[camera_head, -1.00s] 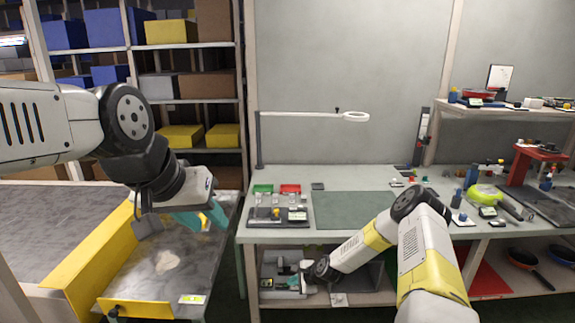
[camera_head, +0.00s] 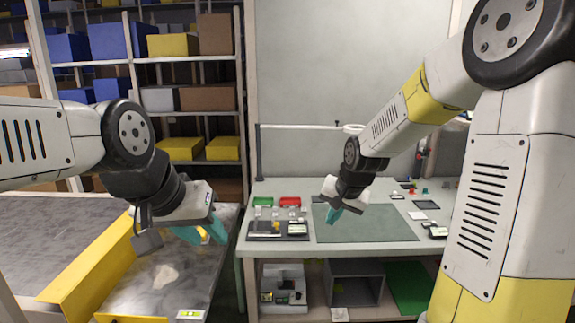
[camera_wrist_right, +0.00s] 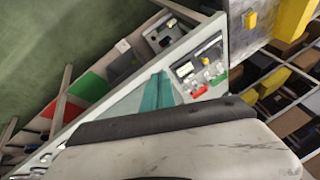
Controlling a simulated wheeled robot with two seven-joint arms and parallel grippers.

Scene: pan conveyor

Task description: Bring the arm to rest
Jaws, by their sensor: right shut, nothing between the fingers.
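My right gripper (camera_head: 333,226) is above the grey-green mat (camera_head: 385,230) on the workbench, its teal fingers together and empty. The right wrist view also shows the closed fingers (camera_wrist_right: 157,92), with the bench and trays beyond them. My right arm is raised, its large elbow filling the upper right of the head view. My left gripper (camera_head: 202,237) is over the metal surface with yellow sides at the left. Its teal fingers are spread apart, with a yellow patch showing between them; I see nothing held.
A green bin (camera_head: 263,201), a red bin (camera_head: 290,201) and a dark tray of small parts (camera_head: 265,234) sit on the bench left of the mat. A lamp arm (camera_head: 300,126) stands behind. A grey open box (camera_head: 355,287) is on the lower shelf.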

